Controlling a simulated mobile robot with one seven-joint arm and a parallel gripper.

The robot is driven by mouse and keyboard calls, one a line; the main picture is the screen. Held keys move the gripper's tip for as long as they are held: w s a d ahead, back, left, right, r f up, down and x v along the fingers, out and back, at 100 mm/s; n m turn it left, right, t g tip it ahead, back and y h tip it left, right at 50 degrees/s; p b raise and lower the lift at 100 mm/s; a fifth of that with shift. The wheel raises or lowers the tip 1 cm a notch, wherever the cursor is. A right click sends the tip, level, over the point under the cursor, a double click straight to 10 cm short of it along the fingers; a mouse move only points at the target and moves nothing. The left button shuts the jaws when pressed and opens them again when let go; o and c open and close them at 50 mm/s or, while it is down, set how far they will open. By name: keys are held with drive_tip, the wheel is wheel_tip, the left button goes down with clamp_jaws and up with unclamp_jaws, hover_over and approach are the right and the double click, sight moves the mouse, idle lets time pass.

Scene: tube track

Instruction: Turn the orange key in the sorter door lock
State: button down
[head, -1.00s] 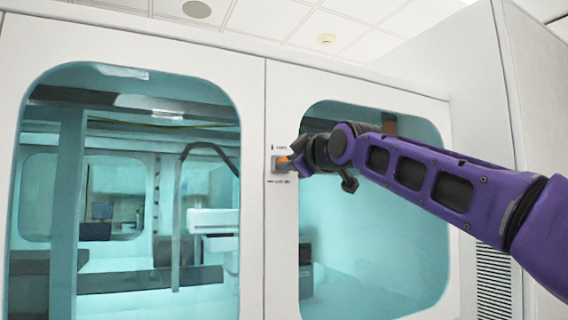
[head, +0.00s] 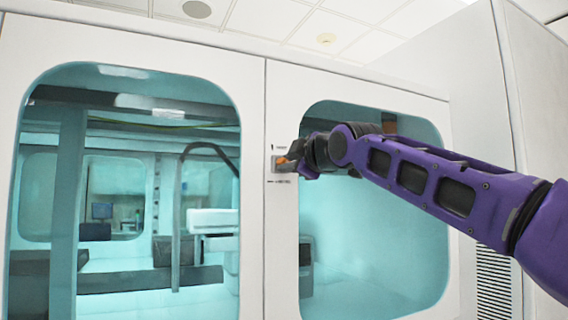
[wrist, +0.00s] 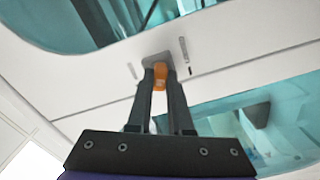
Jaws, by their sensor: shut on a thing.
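The orange key (wrist: 160,77) is in the grey lock plate (wrist: 157,58) on the white sorter door. My gripper (wrist: 162,78) is shut on the key, with a dark finger on each side of it in the wrist view. In the head view, the key (head: 282,160) shows as a small bit of orange at the lock (head: 277,164), beside the seam between the two door panels. My gripper (head: 298,158) reaches it from the right and hides part of it. The key's exact angle is hard to tell.
The sorter cabinet has a large left window (head: 130,190) and a right window (head: 375,230), with equipment behind the glass. Small dark markings sit above and below the lock. A vent grille (head: 493,290) is at the lower right. The space before the left panel is clear.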

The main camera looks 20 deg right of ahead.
drive_tip(key=n, duration=0.3)
drive_tip(key=shift+n, duration=0.5)
drive_tip(key=c, duration=0.7)
unclamp_jaws()
drive_tip(key=shift+c, duration=0.2)
drive_tip(key=shift+s, duration=0.1)
